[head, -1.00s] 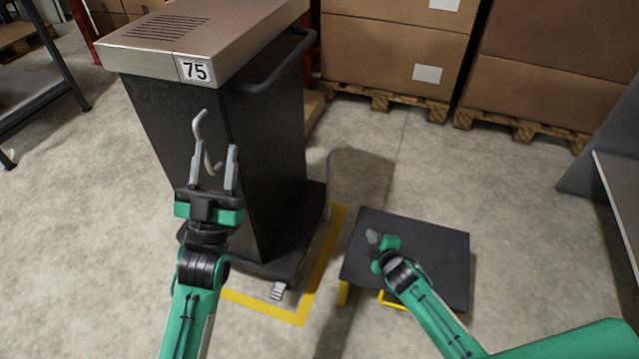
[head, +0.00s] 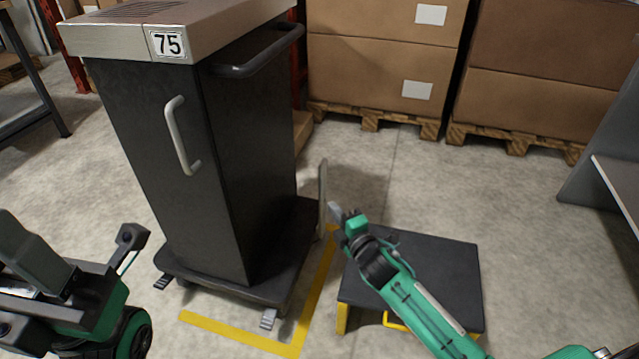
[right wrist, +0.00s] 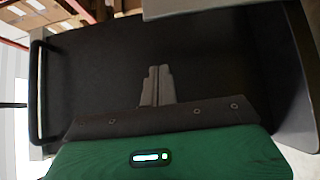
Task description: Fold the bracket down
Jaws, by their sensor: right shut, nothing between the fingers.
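The bracket (head: 323,198) is a thin pale grey plate. It stands upright at the right side of the dark cabinet, at the edge of its base. My right gripper (head: 335,212) is shut and empty, just right of the bracket's lower part; I cannot tell whether they touch. In the right wrist view its closed fingers (right wrist: 156,85) point at the cabinet's dark side, and a pale grey strip along the top edge looks like the bracket (right wrist: 215,7). My left gripper (head: 70,235) is open and empty at the lower left, clear of the cabinet.
The cabinet (head: 150,150), numbered 75, has a pale door handle (head: 181,137) and a dark push bar (head: 262,52). A low black step (head: 450,270) stands under my right arm. Yellow tape (head: 235,333) marks the floor. Boxes on pallets stand behind.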

